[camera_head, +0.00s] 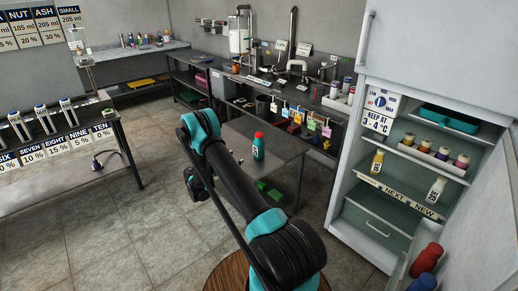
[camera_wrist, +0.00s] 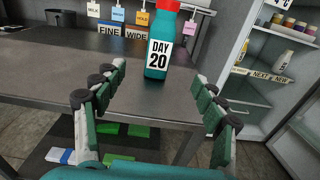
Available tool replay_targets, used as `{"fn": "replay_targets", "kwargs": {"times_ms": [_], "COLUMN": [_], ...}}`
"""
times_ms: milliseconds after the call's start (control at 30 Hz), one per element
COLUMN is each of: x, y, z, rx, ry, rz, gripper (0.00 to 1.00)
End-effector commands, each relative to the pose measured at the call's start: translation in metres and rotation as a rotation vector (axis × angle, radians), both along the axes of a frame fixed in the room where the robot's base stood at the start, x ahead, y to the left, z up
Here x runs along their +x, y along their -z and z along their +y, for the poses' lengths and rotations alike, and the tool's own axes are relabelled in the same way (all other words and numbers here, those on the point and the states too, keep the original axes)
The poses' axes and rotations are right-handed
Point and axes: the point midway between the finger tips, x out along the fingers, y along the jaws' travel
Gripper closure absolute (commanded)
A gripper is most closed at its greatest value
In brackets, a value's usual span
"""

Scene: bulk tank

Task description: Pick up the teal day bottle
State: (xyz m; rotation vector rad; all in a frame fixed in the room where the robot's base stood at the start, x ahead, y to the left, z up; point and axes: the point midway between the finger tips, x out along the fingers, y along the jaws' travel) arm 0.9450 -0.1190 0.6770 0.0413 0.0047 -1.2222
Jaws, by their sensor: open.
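The teal day bottle (camera_head: 258,147) has a red cap and stands upright on the grey metal table (camera_head: 290,145). In the wrist view the bottle (camera_wrist: 159,48) shows a white label reading DAY 20, and its cap top is cut off by the frame edge. My gripper (camera_wrist: 163,85) is open and empty, its two fingers spread either side of the line to the bottle. The bottle stands beyond the fingertips, apart from them. In the head view my arm reaches toward the table and my gripper is mostly hidden behind it.
An open fridge (camera_head: 400,150) with bottles on its shelves stands at the right. Coloured tags (camera_head: 310,125) hang behind the table. Green items (camera_wrist: 110,130) lie on the lower shelf. The tabletop around the bottle is clear.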

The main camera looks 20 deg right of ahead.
Motion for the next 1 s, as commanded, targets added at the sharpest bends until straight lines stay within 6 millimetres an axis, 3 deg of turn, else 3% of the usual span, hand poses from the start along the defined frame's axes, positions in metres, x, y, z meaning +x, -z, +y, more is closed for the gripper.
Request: {"fn": "replay_targets", "kwargs": {"times_ms": [167,700,1000], "x": [0.002,0.035,0.042], "y": [0.007,0.007,0.007], "z": [-0.004,-0.097,-0.115], "rx": [-0.037,-0.035,-0.035], "ry": [0.002,0.003,0.001], "rz": [0.020,0.019,0.019], "gripper": [0.29,0.29,0.29]}}
